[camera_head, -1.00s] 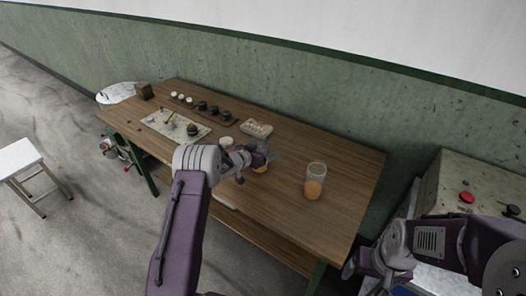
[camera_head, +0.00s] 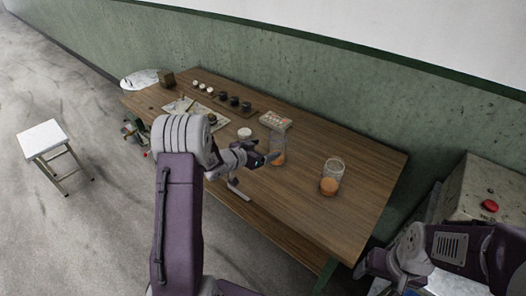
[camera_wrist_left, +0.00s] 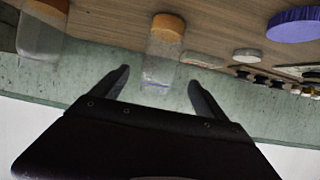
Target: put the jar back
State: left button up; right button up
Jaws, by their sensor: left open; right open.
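Two clear jars with orange contents stand upright on the wooden table. One jar (camera_head: 278,150) is just beyond my left gripper (camera_head: 256,171); the other jar (camera_head: 332,178) stands to its right, nearer the table's right end. My left gripper is open and empty. In the upside-down left wrist view, the nearer jar (camera_wrist_left: 163,48) lies ahead, between the lines of the two spread fingers (camera_wrist_left: 158,82), and is not gripped. The other jar (camera_wrist_left: 40,30) is at the left of that view.
The wooden table (camera_head: 368,160) stands along a green wall. A white round item (camera_head: 244,133), an egg-carton-like tray (camera_head: 275,121) and several dark pots (camera_head: 234,101) are further left. A blue disc (camera_wrist_left: 293,24) shows in the wrist view. A grey box with a red button (camera_head: 490,206) is at right.

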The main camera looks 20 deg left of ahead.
pick_arm(q)
jog(key=s+d+f+n+g+y, duration=0.1)
jog(key=s+d+g, duration=0.1)
jog(key=s, duration=0.8)
jog(key=s+d+f+n+g+y, duration=0.1)
jog(key=s+g, duration=0.4)
jog(key=s, duration=0.6)
jog(key=s+d+f+n+g+y, duration=0.1)
jog(key=s+g, duration=0.3)
jog(key=s, duration=0.6)
jog(key=shift+s+d+f+n+y, duration=0.3)
jog(key=shift+d+n+y, duration=0.3)
jog(key=shift+d+y, duration=0.15)
